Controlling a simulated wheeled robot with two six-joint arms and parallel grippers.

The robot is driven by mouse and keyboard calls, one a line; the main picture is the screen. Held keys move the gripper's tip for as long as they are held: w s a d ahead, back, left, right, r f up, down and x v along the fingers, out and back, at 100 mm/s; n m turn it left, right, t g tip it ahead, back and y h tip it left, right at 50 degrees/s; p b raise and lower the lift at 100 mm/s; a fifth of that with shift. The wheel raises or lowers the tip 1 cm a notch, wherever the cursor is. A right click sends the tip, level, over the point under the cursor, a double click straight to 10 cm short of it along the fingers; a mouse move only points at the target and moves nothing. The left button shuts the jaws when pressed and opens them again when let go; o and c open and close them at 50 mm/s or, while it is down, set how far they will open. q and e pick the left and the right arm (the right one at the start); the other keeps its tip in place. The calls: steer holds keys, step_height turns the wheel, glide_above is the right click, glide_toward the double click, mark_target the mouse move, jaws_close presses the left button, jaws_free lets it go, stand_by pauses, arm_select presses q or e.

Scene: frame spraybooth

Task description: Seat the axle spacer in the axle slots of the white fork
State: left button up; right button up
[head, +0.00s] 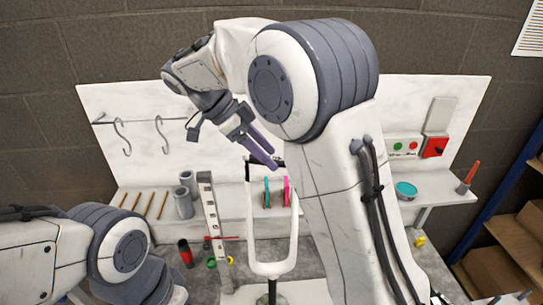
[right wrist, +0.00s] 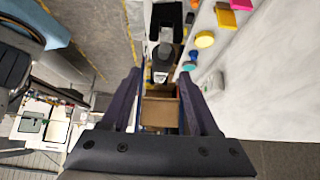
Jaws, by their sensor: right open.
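The white fork (head: 271,269) stands upright on a dark post in the middle of the head view, its two legs pointing up. The upper part of its right leg is close beside my right arm. My right gripper (head: 262,150) is above and behind the fork's leg tops in the picture, with its dark purple fingers angled down to the right. In the right wrist view, the fingers (right wrist: 160,98) are spread apart with nothing held between them. I cannot make out the axle spacer for certain in either view. My left gripper is out of view; only its arm shows at lower left.
A slotted upright (head: 213,220) and a black-red cylinder (head: 186,254) stand left of the fork. A teal tin (head: 405,190) is at right.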

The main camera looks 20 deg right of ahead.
steer(key=shift+x, duration=0.9)
jaws_close()
